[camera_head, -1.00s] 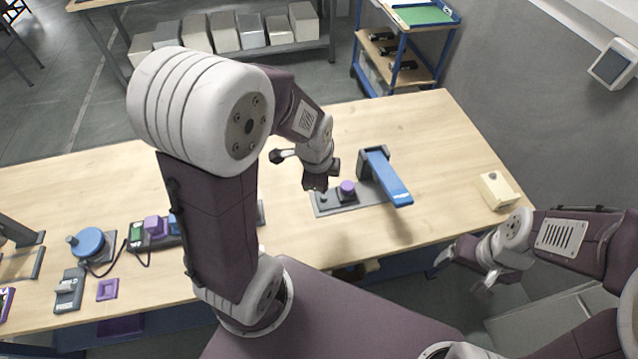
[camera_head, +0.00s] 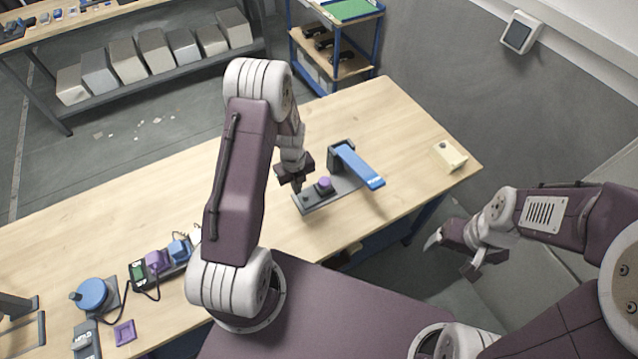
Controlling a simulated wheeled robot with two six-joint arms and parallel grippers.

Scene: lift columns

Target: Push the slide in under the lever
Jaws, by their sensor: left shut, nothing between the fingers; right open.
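The blue lever (camera_head: 360,168) stands on a dark post at the far end of a grey base plate (camera_head: 318,201) on the wooden table. It slopes down toward the right and overhangs the plate. The slide with a purple knob (camera_head: 324,184) sits on the plate, left of the lever and not under it. My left gripper (camera_head: 297,188) is shut and empty, pointing down at the plate's left end beside the slide. I cannot tell whether it touches the slide. My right gripper (camera_head: 451,256) is open and empty, off the table's front edge at the right.
A cream box (camera_head: 449,155) lies near the table's right end. A blue round dial (camera_head: 93,294), a purple square frame (camera_head: 125,332) and a device with purple and blue blocks (camera_head: 158,262) are at the left. The table between them and the plate is clear.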

